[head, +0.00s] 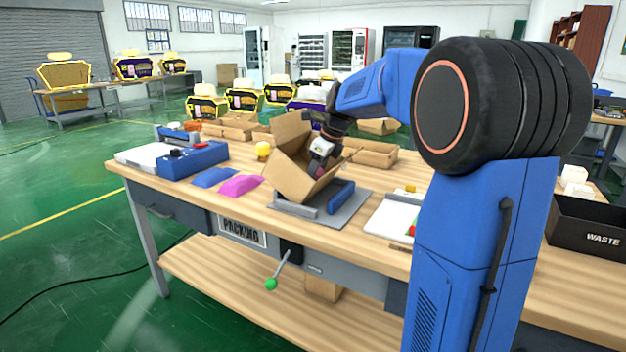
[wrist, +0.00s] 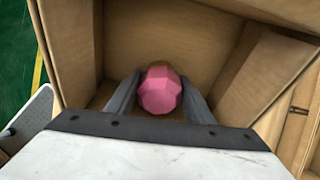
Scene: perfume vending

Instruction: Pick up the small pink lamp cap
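A pink faceted cap (wrist: 160,92) lies between the two fingers of my gripper (wrist: 160,80) in the wrist view. A brownish part shows at its far side. One grey finger is close along each side of the cap, but I cannot tell whether they press on it. My gripper (head: 318,168) reaches into an open cardboard box (head: 288,178) in the head view. The box stands tilted on the workbench, and its wall also shows around the fingers in the wrist view (wrist: 190,35). The cap is not clear in the head view.
The box is on a grey plate (head: 345,208) on the wooden bench (head: 280,232). Blue and pink sheets (head: 240,185) and a blue device (head: 195,160) are to the left. A white board (head: 385,222) is to the right. Cardboard trays (head: 372,153) stand behind.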

